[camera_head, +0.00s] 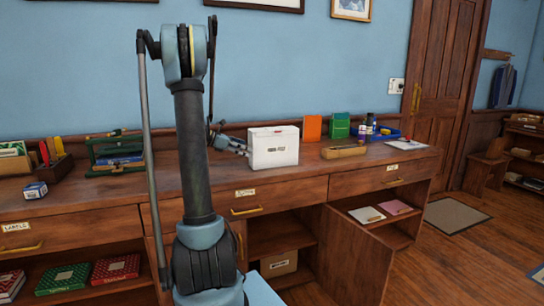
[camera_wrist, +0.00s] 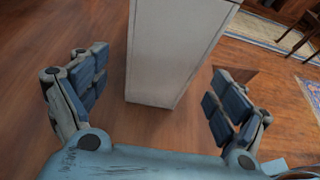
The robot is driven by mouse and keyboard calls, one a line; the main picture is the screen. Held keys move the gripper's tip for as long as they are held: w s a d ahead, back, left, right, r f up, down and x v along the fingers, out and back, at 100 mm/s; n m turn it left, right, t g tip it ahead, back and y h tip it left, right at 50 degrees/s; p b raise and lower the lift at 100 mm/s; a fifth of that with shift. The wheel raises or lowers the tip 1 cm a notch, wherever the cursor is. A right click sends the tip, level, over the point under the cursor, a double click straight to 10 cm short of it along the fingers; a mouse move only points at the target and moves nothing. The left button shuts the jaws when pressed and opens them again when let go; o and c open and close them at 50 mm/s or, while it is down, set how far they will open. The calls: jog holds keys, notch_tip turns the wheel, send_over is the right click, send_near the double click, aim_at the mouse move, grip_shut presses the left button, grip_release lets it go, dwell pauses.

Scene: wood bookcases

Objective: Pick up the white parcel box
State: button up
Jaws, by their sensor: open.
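The white parcel box (camera_head: 273,149) stands upright on the wooden counter, with dark print on its front face. In the wrist view the white box (camera_wrist: 172,50) rises between my two fingers, with its top edge out of frame. In the wrist view my gripper (camera_wrist: 162,80) is open, with one finger on each side of the box. Gaps show between the fingers and the box, so they look apart from it.
The counter (camera_head: 385,164) holds an orange card (camera_head: 312,128), a green box (camera_head: 340,125), a blue tray (camera_head: 388,135) and a wooden piece (camera_head: 344,152) right of the parcel. A small blue-white box (camera_head: 35,190) sits far left. A cabinet door (camera_head: 355,255) stands open below.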

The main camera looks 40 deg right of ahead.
aim_at(260, 153)
jog(key=shift+x, duration=4.15)
jog(key=shift+c, duration=0.6)
jog(key=c, duration=1.2)
